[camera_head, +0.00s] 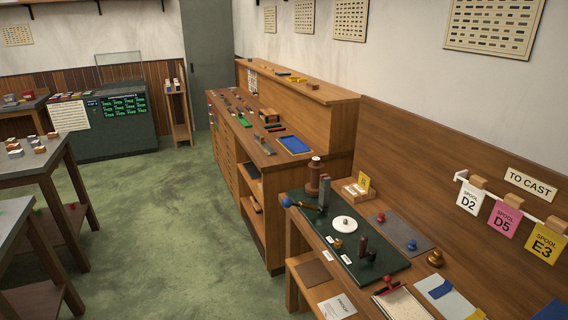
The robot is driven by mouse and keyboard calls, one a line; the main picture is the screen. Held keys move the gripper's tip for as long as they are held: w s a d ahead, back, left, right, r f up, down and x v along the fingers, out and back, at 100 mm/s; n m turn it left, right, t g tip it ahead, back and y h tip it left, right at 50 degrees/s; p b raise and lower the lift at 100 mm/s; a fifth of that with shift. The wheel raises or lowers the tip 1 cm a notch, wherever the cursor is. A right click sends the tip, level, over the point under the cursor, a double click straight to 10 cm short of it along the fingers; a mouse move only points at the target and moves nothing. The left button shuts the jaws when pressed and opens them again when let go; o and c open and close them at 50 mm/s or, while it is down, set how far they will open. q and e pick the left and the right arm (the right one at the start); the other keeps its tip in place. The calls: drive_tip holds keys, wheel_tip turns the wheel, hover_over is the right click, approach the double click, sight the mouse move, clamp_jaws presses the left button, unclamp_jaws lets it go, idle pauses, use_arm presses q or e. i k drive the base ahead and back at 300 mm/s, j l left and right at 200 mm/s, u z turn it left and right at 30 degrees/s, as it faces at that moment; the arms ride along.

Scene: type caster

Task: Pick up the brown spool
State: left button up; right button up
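A brown spool-like piece (313,180) with a pale top stands upright at the far left corner of the dark green mat (296,207) on the workbench. It is small in the view, so its details are hard to tell. A grey upright block (324,192) stands just beside it, to its right. Neither of my grippers is in view.
On the mat are a white disc (344,224) and small dark posts. A wooden block with a yellow tag (363,181) sits behind. Spool cards D2 (468,198), D5 (504,218) and E3 (546,242) hang at right. Open green floor (185,230) lies left of the bench.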

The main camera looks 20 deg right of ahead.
sight(311, 187)
drive_tip(key=i+z, duration=0.2)
drive_tip(key=i, duration=0.3)
drive_tip(key=i+j+z, duration=0.15)
drive_tip(key=i, duration=0.35)
drive_tip(key=i+j+z, duration=0.2)
drive_tip(key=i, duration=0.3)
